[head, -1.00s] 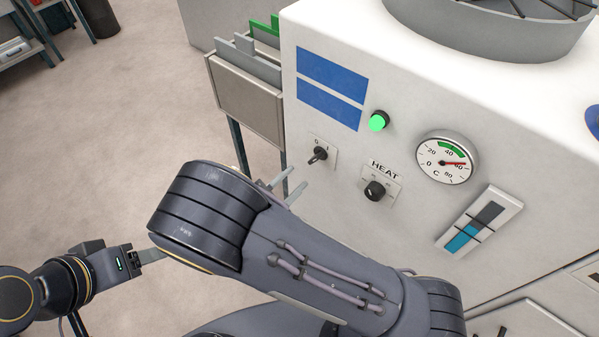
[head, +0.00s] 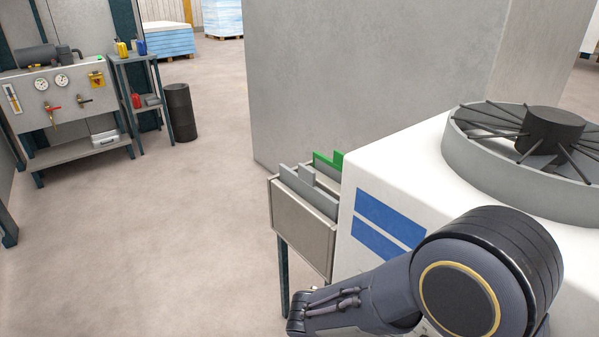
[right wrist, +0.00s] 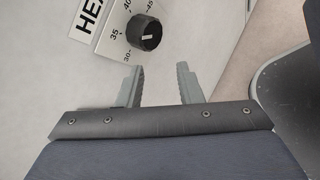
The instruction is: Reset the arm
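My right gripper (right wrist: 160,85) shows in the right wrist view with its two grey fingers apart and nothing between them. It is close to the panel's black HEAT knob (right wrist: 144,33), which lies beyond the fingertips and is not held. The knob's scale shows 30, 35, 40 and 45. In the head view my arm covers the lower front of the white machine (head: 420,165), so its knob, gauge and switch are hidden there. My left gripper is in neither current view.
A grey bin with sheets (head: 303,222) stands beside the machine, and a large fan (head: 530,160) sits on top. A bench with gauges (head: 60,95), a shelf (head: 137,100) and a dark drum (head: 180,112) stand at the back left. The floor between is clear.

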